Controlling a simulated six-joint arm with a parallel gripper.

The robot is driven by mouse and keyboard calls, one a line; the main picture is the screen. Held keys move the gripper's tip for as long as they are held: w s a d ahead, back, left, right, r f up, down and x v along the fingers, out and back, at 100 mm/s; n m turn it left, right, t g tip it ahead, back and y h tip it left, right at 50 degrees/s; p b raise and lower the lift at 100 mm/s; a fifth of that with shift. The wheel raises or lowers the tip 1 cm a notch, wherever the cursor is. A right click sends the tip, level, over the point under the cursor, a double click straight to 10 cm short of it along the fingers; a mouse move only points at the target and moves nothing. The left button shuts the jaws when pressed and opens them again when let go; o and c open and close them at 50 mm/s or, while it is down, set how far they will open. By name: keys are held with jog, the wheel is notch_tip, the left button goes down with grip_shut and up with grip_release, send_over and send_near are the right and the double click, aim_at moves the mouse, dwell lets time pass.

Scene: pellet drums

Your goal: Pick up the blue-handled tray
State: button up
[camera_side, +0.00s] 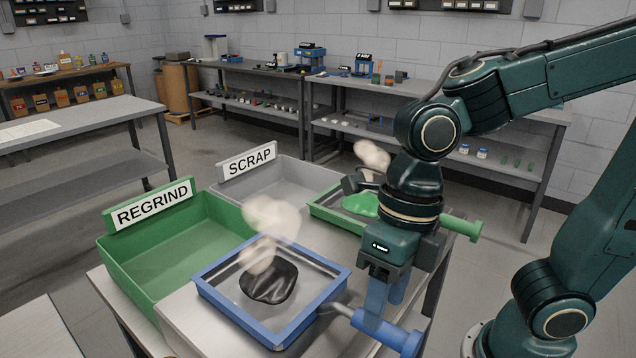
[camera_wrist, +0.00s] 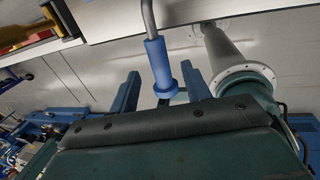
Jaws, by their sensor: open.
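The blue-handled tray (camera_side: 232,312) sits flat on the metal table, with a glossy black lump (camera_side: 268,283) in it and pale steam above. Its blue handle (camera_side: 398,338) sticks out to the right on a grey rod. My gripper (camera_side: 384,306) points down over the handle with its blue fingers apart. In the wrist view, the blue handle (camera_wrist: 158,62) lies between the two open fingers of my gripper (camera_wrist: 160,80), with a gap on each side. It is not held. In the side view the near finger overlaps the handle, so their contact is unclear.
A green tray (camera_side: 322,214) with a green melt, steam and a green handle (camera_side: 462,226) stands behind my wrist. A green REGRIND bin (camera_side: 130,262) and a grey SCRAP bin (camera_side: 300,172) stand to the left and behind. Benches line the back wall.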

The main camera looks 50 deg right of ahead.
jog(key=shift+a+f, duration=0.2)
jog(key=shift+f, duration=0.65)
jog(key=shift+a+f, duration=0.15)
jog(key=shift+f, duration=0.7)
jog(key=shift+a+f, duration=0.2)
jog(key=shift+f, duration=0.65)
jog(key=shift+w, duration=0.1)
grip_shut()
